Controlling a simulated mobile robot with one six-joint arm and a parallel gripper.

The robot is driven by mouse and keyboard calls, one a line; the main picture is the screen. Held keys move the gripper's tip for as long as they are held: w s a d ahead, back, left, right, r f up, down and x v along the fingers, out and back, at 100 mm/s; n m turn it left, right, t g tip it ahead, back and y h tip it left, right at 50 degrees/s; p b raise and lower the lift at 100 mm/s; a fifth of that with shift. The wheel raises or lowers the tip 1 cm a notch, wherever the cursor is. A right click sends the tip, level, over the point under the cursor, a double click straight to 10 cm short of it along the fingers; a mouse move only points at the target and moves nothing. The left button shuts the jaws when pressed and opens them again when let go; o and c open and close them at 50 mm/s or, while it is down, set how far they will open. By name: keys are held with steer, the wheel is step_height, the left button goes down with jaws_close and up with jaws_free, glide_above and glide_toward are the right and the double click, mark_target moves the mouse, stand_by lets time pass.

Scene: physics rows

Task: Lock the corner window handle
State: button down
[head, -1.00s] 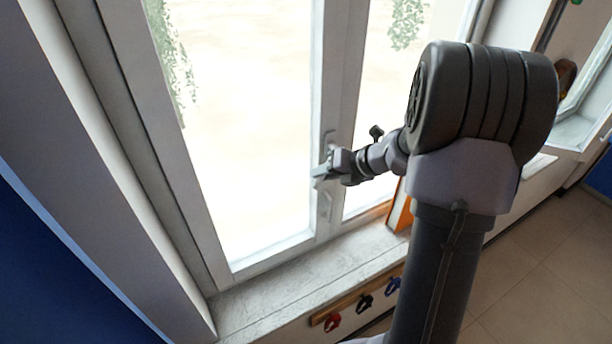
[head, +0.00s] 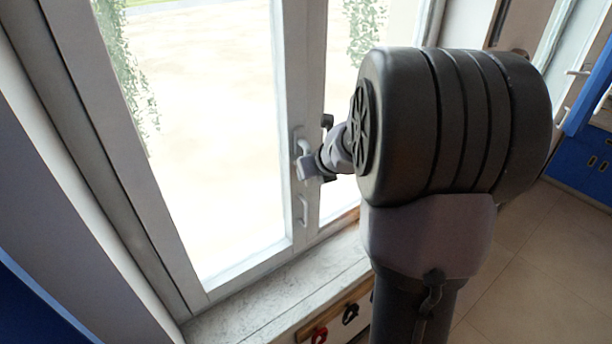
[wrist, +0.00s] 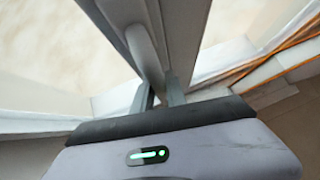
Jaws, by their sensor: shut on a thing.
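The window handle (head: 303,147) is a pale grey lever on the white middle frame between two glass panes in the head view. Its upper part shows above my gripper (head: 308,169); the rest is hidden behind the gripper. In the wrist view the handle (wrist: 143,48) is a grey bar running down toward my fingers (wrist: 158,98). My gripper is shut on the handle. The exact finger contact is partly hidden by the gripper body.
A second, fixed pull (head: 303,210) sits lower on the same frame. A stone sill (head: 262,302) runs below the window. Coloured hooks on a wooden rail (head: 335,312) hang under the sill. My arm covers much of the right side.

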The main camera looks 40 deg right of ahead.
stand_by(0.4)
steer(key=c, duration=1.3)
jaws_free()
steer(key=shift+d, duration=0.1)
steer(key=shift+c, duration=0.2)
steer(key=p+v, duration=0.5)
steer(key=v, duration=1.2)
steer(key=shift+r, duration=0.15)
